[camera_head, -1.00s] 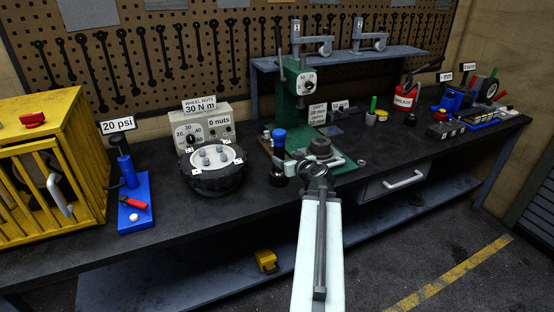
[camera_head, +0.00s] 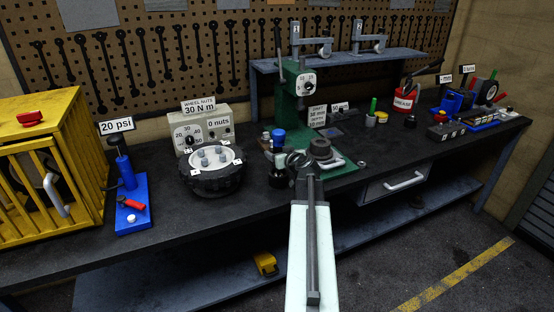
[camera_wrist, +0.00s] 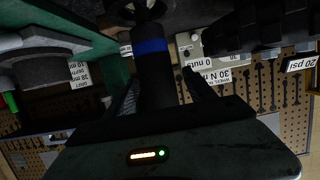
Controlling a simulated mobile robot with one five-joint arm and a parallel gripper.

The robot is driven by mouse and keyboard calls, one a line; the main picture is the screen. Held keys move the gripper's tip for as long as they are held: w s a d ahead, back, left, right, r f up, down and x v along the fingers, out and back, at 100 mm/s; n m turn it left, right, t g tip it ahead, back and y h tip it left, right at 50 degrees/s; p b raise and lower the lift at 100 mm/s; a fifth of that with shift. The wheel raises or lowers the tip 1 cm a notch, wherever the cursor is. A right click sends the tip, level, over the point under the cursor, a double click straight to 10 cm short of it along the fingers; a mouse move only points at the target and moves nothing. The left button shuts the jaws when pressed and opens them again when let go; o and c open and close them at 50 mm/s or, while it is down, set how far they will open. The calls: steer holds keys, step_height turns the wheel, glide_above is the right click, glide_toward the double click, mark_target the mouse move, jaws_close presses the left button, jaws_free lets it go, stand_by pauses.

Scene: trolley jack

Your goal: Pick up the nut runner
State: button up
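The tool I take to be the nut runner (camera_head: 278,137) has a blue top and a dark body, and stands upright on the bench just left of the green press. In the wrist view the dark cylinder with a blue band (camera_wrist: 153,50) lies between my fingers. My gripper (camera_head: 296,160) is beside it at the right in the head view. In the wrist view my gripper (camera_wrist: 163,88) is open, with a gap at the right finger. The fingertips partly hide the lower body in the head view.
The green press (camera_head: 300,84) stands close behind my gripper. The dark wheel hub (camera_head: 212,178) and the nut panel (camera_head: 205,127) are to the left. A grey round part (camera_head: 320,149) sits on the press base. The bench front is clear.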

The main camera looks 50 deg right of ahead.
jaws_close()
